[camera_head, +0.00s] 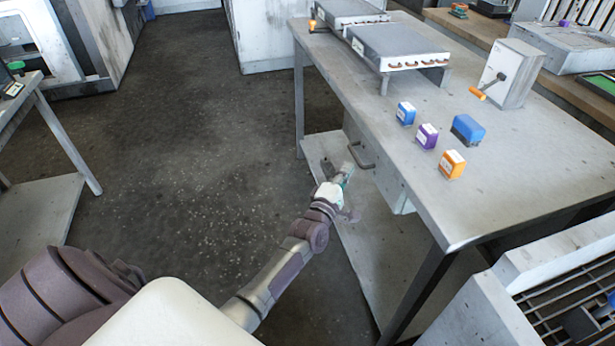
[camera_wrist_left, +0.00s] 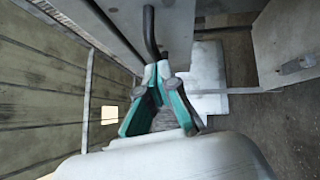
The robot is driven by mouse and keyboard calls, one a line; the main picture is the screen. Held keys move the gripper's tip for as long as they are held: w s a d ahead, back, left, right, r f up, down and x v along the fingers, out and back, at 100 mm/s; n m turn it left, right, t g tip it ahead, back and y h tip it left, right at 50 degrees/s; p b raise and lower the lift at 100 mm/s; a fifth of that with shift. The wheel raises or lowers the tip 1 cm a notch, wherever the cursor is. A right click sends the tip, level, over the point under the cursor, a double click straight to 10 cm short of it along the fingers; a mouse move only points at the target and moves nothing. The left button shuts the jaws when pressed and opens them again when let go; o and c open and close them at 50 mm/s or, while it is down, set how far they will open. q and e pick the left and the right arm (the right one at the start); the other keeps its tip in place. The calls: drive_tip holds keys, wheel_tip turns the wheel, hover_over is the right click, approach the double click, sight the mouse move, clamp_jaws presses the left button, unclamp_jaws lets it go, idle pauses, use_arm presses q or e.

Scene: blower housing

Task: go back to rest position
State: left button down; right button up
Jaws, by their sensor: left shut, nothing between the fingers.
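My left gripper (camera_head: 346,170) is at the near side of the workbench, in front of the drawer, with its arm coming in from the lower left. Its teal-edged fingers are together at the tips with nothing between them, as the left wrist view shows (camera_wrist_left: 158,70). The dark drawer handle (camera_head: 362,157) is right beside the fingertips. In the left wrist view the handle (camera_wrist_left: 150,32) appears just beyond the tips; I cannot tell whether they touch. My right gripper is not in view.
The workbench (camera_head: 500,205) carries small blue, purple and orange boxes (camera_head: 452,164), a lever box (camera_head: 510,75) and a grey raised unit (camera_head: 400,45). A lower shelf (camera_head: 385,250) lies under the arm. Open floor (camera_head: 190,130) is at the left; a slatted crate (camera_head: 570,300) stands lower right.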

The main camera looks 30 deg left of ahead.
use_arm(q)
drive_tip(key=s+f, duration=0.1)
drive_tip(key=s, duration=0.9)
drive_tip(key=s+d+f+m+g+h+p, duration=0.1)
drive_tip(key=s+d+f+m+g, duration=0.25)
drive_tip(key=f, duration=0.55)
drive_tip(key=s+f+m+g+h+p, duration=0.15)
drive_tip(key=s+f+m, duration=0.35)
drive_tip(key=f, duration=0.5)
drive_tip(key=s+d+f+m+g+p, duration=0.1)
drive_tip(key=s+f+m+g, duration=0.3)
drive_tip(key=f, duration=0.5)
drive_tip(key=s+f+m+g+p, duration=0.1)
drive_tip(key=s+f+m+g, duration=0.2)
drive_tip(key=s, duration=0.8)
drive_tip(key=s+f+m+g, duration=0.3)
drive_tip(key=s+f, duration=0.3)
drive_tip(key=s, duration=0.6)
drive_tip(key=s+f+m+g+p, duration=0.1)
drive_tip(key=s+f+m+g, duration=0.2)
drive_tip(key=s, duration=0.8)
wheel_tip(320, 180, down, 2)
drive_tip(key=shift+s+f+m+g+y+p, duration=0.25)
drive_tip(key=shift+m+g+y+p, duration=0.1)
drive_tip(key=shift+m, duration=0.4)
drive_tip(key=shift+w, duration=0.1)
